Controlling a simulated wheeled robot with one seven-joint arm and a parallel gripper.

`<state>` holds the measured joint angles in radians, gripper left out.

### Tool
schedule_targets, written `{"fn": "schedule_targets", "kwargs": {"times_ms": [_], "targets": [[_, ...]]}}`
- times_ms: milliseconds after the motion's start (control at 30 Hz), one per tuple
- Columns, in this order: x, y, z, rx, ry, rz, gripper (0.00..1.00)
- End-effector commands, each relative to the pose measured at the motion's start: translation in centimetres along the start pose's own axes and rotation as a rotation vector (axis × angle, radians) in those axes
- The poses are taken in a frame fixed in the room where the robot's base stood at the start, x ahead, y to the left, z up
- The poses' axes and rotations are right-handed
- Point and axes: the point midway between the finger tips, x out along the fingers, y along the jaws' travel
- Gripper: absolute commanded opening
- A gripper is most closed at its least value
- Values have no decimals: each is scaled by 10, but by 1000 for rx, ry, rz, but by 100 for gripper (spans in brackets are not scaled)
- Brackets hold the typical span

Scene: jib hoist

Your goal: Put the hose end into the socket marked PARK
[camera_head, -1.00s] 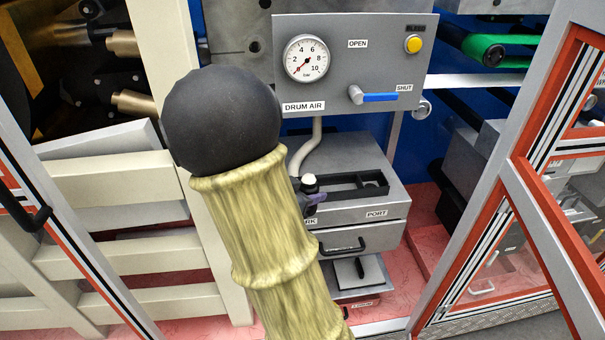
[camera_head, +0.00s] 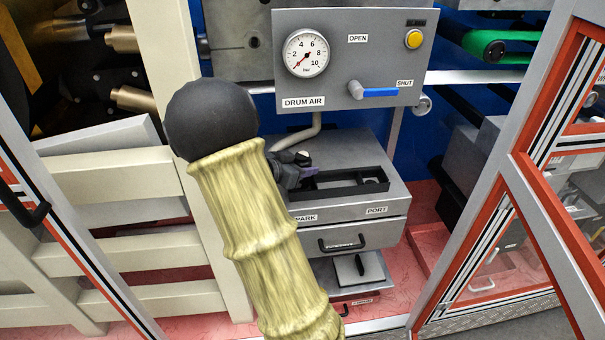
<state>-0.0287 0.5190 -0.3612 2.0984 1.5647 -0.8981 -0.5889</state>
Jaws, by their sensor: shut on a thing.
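My gripper (camera_head: 304,173) is partly hidden behind my own sleeved arm. It is shut above the left part of the black-framed opening on the grey box. A pale grey hose (camera_head: 302,139) hangs from below the DRUM AIR panel and curves left to behind my arm at the gripper. The hose end appears to be what the gripper holds, but its tip is hidden. The PARK label (camera_head: 305,217) is on the box's front edge at left, and the PORT label (camera_head: 376,210) at right. A round fitting (camera_head: 372,183) shows at the PORT side. The PARK socket is not clearly visible.
The DRUM AIR panel (camera_head: 345,80) with gauge, blue-handled lever (camera_head: 380,92) and yellow button stands above the box. A drawer (camera_head: 345,241) is below. Cream rails (camera_head: 110,180) stand at left, and a red-edged glazed door frame (camera_head: 500,200) at right.

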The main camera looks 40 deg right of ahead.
Motion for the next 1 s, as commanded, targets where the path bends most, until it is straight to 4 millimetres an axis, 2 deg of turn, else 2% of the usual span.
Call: {"fn": "schedule_targets", "kwargs": {"times_ms": [33,100,533,567,633,667,1000], "targets": [[4,0,11,-4,0,2,12],[7,0,17,-2,0,1,12],[9,0,22,0,1,0,12],[9,0,21,0,0,0,44],[9,0,21,0,0,0,58],[9,0,21,0,0,0,60],[7,0,18,1,0,0,60]]}}
